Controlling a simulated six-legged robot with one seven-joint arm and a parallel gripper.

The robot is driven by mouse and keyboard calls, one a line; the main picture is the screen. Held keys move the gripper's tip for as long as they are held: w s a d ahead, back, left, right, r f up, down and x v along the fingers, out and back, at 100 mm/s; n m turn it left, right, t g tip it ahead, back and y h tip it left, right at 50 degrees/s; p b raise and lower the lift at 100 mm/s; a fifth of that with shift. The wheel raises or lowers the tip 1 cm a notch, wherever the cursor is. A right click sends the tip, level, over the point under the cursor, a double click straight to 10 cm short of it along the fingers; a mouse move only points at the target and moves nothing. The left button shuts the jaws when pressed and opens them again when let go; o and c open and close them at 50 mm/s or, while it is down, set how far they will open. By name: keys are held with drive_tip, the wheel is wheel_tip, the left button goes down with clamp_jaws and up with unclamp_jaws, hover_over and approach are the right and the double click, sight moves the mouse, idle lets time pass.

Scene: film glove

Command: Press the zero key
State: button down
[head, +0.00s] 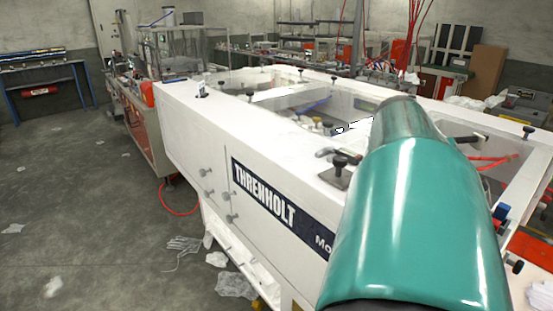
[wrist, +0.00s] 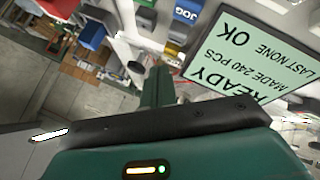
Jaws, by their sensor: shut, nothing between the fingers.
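In the wrist view, a pale green screen (wrist: 245,45) shows READY, MADE 240 PCS, LAST NONE and OK, tilted in the picture. I cannot make out which key is the zero key; part of the panel is cut off or hidden. I cannot tell the gap to the keys. In the head view my teal arm hides the gripper.
A long white machine (head: 215,150) marked THRENHOLT fills the middle of the head view, with a dark knobbed plate (head: 340,172) on its top rim. A red hose (head: 178,208) and white scraps lie on the floor. Grey floor (head: 70,180) at the left is mostly clear.

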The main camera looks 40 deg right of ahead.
drive_tip(key=shift+f, duration=0.15)
idle(0.7)
drive_tip(key=shift+f, duration=0.3)
drive_tip(key=shift+f, duration=0.45)
idle(0.8)
drive_tip(key=shift+r, duration=0.9)
drive_tip(key=shift+r, duration=0.1)
wheel_tip(320, 180, up, 5)
drive_tip(key=shift+f, duration=0.1)
idle(0.9)
